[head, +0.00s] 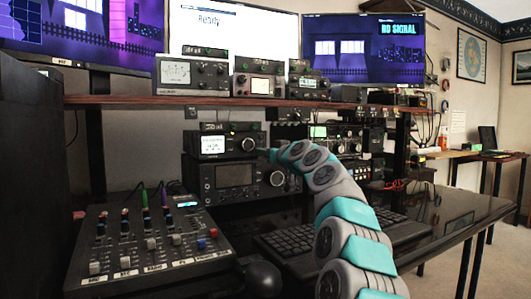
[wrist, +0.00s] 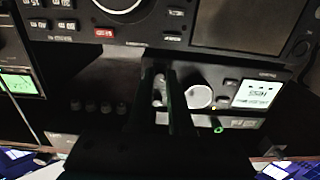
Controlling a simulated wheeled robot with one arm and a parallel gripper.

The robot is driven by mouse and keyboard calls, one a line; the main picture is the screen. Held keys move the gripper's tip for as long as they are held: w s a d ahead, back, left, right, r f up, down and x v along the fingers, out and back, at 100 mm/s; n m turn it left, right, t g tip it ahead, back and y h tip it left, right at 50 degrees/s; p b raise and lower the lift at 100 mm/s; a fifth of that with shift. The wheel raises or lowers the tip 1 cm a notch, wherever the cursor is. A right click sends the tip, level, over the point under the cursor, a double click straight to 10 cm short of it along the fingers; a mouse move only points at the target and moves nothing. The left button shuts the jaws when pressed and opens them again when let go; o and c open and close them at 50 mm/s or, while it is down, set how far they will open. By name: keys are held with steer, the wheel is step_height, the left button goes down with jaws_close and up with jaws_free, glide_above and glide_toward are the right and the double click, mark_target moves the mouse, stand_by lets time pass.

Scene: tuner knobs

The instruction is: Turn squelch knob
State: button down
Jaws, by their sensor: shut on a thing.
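A small radio (head: 224,144) with a lit white screen stands on top of a larger black radio. In the wrist view its face appears upside down, with its screen (wrist: 256,94) at the right and a round light knob (wrist: 198,96) beside it. My gripper (wrist: 164,82) has its two dark fingers at the radio's face, shut around a small pale knob (wrist: 158,90), which I take as the squelch knob; its label cannot be read. In the head view my gripper (head: 268,155) is at the radio's right edge, and the knob it holds is hidden.
The larger radio (head: 235,178) sits below. A wooden shelf (head: 130,100) with more radios is overhead. Another radio stack (head: 345,140) stands to the right. A mixer (head: 150,245) and keyboard (head: 290,240) lie on the desk in front.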

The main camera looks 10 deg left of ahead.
steer(key=shift+r+m+p, duration=0.1)
steer(key=shift+m+p, duration=0.5)
steer(key=shift+m, duration=2.1)
steer(key=c, duration=0.8)
jaws_free()
steer(key=shift+s, duration=0.1)
steer(key=shift+b+v, duration=0.9)
steer(key=shift+v, duration=2.95)
